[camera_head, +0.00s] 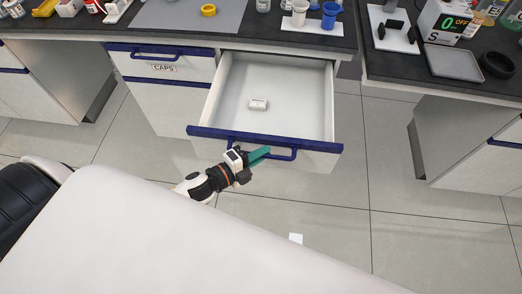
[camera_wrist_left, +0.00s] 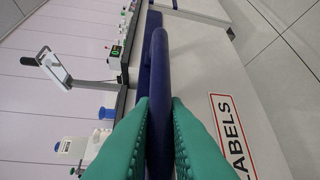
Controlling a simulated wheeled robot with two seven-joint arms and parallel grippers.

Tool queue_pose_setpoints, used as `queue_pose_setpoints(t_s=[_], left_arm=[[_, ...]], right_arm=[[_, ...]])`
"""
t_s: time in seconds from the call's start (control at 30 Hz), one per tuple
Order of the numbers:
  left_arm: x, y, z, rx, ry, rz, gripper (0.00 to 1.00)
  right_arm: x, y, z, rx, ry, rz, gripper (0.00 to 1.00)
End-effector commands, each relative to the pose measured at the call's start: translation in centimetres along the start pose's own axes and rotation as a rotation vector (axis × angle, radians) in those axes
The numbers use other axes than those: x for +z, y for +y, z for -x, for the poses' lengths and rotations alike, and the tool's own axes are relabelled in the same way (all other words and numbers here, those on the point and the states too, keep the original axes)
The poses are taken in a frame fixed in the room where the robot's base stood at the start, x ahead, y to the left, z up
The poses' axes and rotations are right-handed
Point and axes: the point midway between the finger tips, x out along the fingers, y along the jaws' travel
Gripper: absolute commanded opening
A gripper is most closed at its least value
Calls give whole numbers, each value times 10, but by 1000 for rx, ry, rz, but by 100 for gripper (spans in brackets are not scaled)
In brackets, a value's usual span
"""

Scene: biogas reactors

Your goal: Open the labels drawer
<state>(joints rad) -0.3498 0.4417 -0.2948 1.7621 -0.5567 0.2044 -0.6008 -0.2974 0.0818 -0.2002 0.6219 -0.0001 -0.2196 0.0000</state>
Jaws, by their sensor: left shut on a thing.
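The labels drawer (camera_head: 310,100) is pulled well out of the bench in the head view. Its inside shows, with one small white item (camera_head: 258,104) lying on the bottom. Its blue handle (camera_head: 284,153) runs along the front. My left gripper (camera_head: 262,153) is shut on this handle, near its left part. In the left wrist view the green fingers (camera_wrist_left: 159,125) lie on both sides of the blue handle bar (camera_wrist_left: 159,75). The LABELS sign (camera_wrist_left: 232,140) on the drawer front shows beside the fingers. My right gripper is not in view.
The shut CAPS drawer (camera_head: 165,67) is left of the open one. The bench top holds cups (camera_head: 330,14) and a yellow ring (camera_head: 208,10). Another bench with a grey tray (camera_head: 455,64) stands at right. Tiled floor is clear in front, except for a small white piece (camera_head: 296,239).

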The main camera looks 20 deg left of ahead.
Motion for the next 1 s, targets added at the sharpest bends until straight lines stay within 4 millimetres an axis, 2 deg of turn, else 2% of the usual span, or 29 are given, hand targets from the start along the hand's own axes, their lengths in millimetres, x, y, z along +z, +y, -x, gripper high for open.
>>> queue_pose_setpoints(t_s=[0.17,0.2,0.3,0.67,0.77,1.0], left_arm=[[0,0,0,-1,1,0,0],[0,0,0,-1,1,0,19],[0,0,0,-1,1,0,34],[-1,-1,5,-2,1,1,34],[0,-2,18,-3,2,2,34],[0,-3,69,-5,2,3,34]], right_arm=[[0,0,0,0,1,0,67],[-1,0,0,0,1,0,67],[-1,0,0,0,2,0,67],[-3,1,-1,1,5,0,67],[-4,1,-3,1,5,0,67],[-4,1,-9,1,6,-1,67]])
